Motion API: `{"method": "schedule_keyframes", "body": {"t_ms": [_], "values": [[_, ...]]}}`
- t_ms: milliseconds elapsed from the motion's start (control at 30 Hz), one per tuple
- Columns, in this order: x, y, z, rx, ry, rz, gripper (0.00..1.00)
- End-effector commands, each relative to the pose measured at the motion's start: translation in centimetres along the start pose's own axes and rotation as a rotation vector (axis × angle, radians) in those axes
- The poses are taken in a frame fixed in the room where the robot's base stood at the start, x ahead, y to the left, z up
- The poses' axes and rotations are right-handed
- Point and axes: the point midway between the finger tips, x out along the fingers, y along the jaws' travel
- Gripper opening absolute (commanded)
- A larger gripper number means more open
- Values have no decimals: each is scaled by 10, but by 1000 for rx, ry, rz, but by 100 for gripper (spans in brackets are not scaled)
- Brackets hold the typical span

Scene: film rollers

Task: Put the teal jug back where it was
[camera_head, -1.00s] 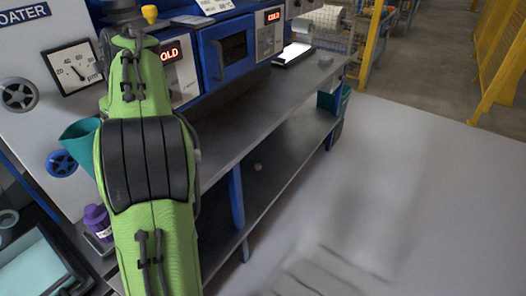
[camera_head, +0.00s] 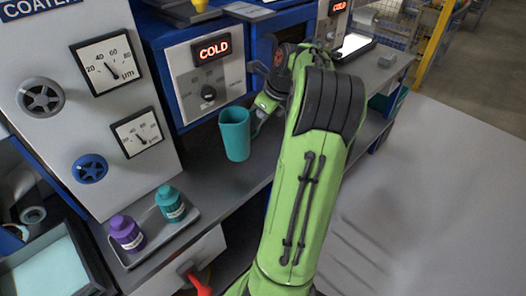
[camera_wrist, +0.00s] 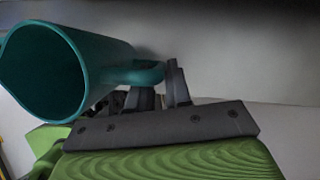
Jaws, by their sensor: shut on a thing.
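The teal jug (camera_head: 235,136) is close to upright at the front of the left oven, over the grey bench. I cannot tell whether its base touches the bench. It also shows in the wrist view (camera_wrist: 112,62), with its open mouth towards the left and its handle (camera_wrist: 148,72) between my fingers. My gripper (camera_head: 260,108) is at the jug's right side, partly hidden by my green arm. In the wrist view my gripper (camera_wrist: 166,88) is shut on the handle.
A tray (camera_head: 190,226) left of the jug holds a teal bottle (camera_head: 170,203) and a purple bottle (camera_head: 126,233). The left oven's display (camera_head: 213,49) reads COLD. The coater panel (camera_head: 60,130) stands at the left. The bench (camera_head: 228,184) is bare around the jug.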

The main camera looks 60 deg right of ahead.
Motion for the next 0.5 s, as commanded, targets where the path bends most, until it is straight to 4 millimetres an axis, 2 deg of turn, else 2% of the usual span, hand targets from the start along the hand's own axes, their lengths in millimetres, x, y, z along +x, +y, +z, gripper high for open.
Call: {"method": "schedule_keyframes", "body": {"t_ms": [33, 300, 367, 500], "values": [[18, 0, -8, 2, 2, 2, 0], [66, -2, -29, 3, 1, 2, 0], [71, -2, -32, 2, 1, 1, 0], [69, -2, -31, 2, 1, -1, 0]]}}
